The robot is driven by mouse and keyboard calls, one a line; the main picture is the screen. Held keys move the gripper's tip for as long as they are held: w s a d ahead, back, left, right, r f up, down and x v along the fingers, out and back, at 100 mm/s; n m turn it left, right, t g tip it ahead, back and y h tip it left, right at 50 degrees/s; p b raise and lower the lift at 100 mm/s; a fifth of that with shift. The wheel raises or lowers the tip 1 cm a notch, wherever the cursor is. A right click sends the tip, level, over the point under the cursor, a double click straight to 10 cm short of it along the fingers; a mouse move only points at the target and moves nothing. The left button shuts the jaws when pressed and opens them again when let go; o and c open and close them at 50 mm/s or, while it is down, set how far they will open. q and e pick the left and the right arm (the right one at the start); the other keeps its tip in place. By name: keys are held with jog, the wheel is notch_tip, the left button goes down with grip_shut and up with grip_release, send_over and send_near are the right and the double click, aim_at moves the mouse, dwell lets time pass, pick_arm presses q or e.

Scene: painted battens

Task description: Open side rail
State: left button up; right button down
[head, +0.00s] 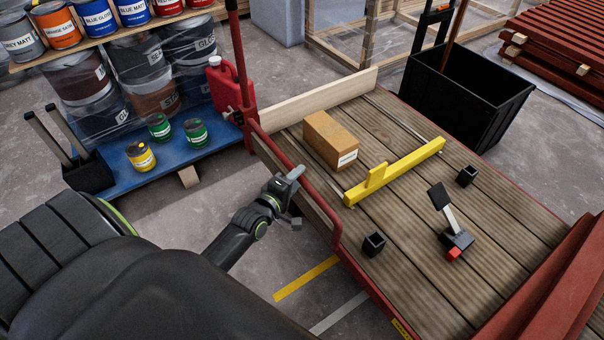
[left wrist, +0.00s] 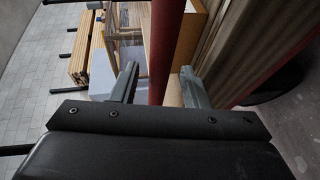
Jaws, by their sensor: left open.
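The red side rail (head: 322,200) runs along the left edge of the wooden cart deck and looks closed up against it. Its far end is near a tall red post (head: 238,60). My left gripper (head: 293,196) is open just outside the rail, close to its middle. In the left wrist view a red bar (left wrist: 165,45) passes between the two spread grey fingers of the left gripper (left wrist: 160,84). I cannot tell whether either finger touches it. My right gripper is not in view.
Paint cans and a red jerrycan (head: 226,88) stand on the blue pallet (head: 120,178). The floor below the rail is clear.

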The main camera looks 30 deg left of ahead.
pick_arm(q)
jog(key=shift+w+f+b, duration=0.15)
jog(key=shift+w, duration=0.65)
jog(key=shift+w+f+b, duration=0.15)
jog(key=shift+w, duration=0.65)
grip_shut()
